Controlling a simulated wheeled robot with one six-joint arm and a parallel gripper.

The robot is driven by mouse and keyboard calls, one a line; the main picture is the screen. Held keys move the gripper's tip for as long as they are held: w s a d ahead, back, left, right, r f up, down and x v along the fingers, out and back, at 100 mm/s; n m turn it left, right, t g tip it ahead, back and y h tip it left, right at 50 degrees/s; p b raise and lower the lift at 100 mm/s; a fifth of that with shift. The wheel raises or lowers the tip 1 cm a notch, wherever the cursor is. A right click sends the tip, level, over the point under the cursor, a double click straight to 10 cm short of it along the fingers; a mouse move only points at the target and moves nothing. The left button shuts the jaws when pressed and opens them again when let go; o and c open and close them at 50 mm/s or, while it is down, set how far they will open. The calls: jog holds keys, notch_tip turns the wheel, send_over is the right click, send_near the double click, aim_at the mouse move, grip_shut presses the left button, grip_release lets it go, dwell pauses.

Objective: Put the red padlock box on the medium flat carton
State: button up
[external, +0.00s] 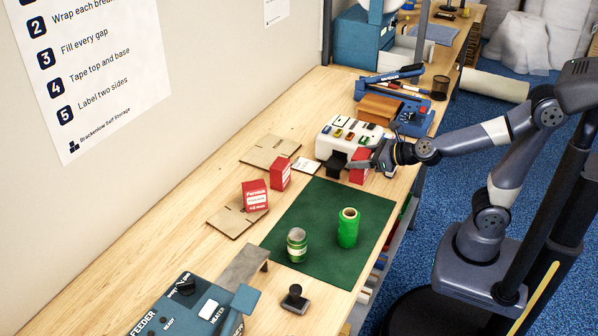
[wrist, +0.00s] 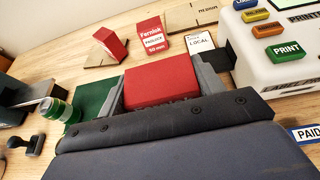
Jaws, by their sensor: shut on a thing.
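My gripper (external: 372,165) is shut on a red box (wrist: 160,82), which sits between the two fingers in the wrist view. The held box (external: 358,168) is beside the white printer, near the green mat's far edge; its label is mostly hidden. The medium flat carton (external: 270,149) lies on the bench towards the wall, and its word MEDIUM (wrist: 208,11) shows in the wrist view. A second red box (external: 280,173), labelled padlock 50 mm (wrist: 153,38), stands in front of that carton. A third red box (external: 255,196) stands on another flat carton (external: 228,218).
A white LOCAL card (external: 305,164) lies between the medium carton and the white printer (external: 338,143). A green spool (external: 348,228) and a green-labelled jar (external: 297,245) stand on the green mat (external: 318,208). A black stamp (external: 294,299) and the blue feeder (external: 190,305) are nearer.

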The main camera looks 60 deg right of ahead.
jog(key=w+d+r+p, duration=0.1)
jog(key=w+r+p, duration=0.25)
jog(key=w, duration=1.25)
jog(key=w+d+f+p, duration=0.1)
jog(key=w+d, duration=0.2)
jog(key=w, duration=0.5)
jog(key=w+d+f+p, duration=0.1)
jog(key=w+d+f, duration=0.15)
jog(key=w, duration=0.55)
jog(key=shift+m+h, duration=0.3)
jog(key=shift+h, duration=0.1)
jog(key=f+b, duration=0.5)
jog(key=b, duration=0.1)
jog(key=f+b, duration=0.3)
jog(key=shift+d+f+b, duration=0.25)
jog(key=shift+f+b, duration=0.05)
jog(key=shift+b, duration=0.05)
jog(key=shift+f, duration=0.2)
jog(key=o, duration=1.2)
jog(key=shift+c, duration=0.2)
